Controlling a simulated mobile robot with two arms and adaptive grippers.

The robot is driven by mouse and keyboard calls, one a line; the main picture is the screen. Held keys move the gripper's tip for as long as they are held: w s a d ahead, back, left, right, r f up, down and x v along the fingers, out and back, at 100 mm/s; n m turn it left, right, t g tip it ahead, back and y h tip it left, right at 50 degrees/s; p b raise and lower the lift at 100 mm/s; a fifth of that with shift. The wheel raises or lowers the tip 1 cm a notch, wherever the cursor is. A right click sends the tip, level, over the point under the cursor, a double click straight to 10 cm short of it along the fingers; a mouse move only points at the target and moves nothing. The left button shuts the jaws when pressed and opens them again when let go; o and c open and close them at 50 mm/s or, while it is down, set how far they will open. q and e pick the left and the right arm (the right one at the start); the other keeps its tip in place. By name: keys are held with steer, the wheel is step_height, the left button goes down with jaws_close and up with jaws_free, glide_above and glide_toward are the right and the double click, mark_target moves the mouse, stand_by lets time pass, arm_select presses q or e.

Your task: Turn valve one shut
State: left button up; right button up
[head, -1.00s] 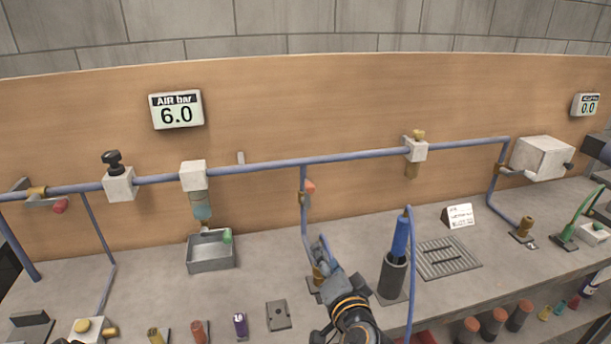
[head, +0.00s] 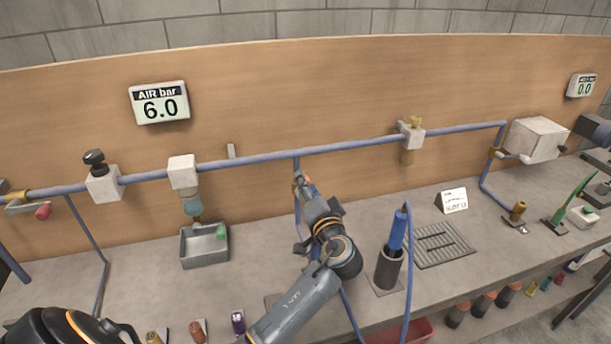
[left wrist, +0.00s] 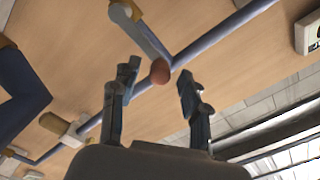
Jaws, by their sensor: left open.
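A lever valve sits on the drop pipe in the middle of the head view, and my left gripper (head: 303,182) is right in front of it and hides most of it. In the left wrist view its grey lever (left wrist: 150,36) ends in a red ball knob (left wrist: 160,72). My left gripper's fingers (left wrist: 158,76) are open, one on each side of the knob; I cannot tell whether they touch it. No label shows that this is valve one. Another red-knobbed lever valve (head: 42,211) is on the pipe at far left. My right gripper is out of view.
The blue pipe (head: 250,160) runs along the wooden back board. The air display (head: 159,103) reads 6.0. A metal tray (head: 200,250) stands left of my arm; a blue tool in a dark holder (head: 389,268) stands close on its right.

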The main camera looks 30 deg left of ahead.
arm_select(q)
steer(key=shift+w+a+r, duration=0.1)
steer(key=shift+w+a, duration=0.55)
steer(key=shift+c, duration=0.2)
jaws_close()
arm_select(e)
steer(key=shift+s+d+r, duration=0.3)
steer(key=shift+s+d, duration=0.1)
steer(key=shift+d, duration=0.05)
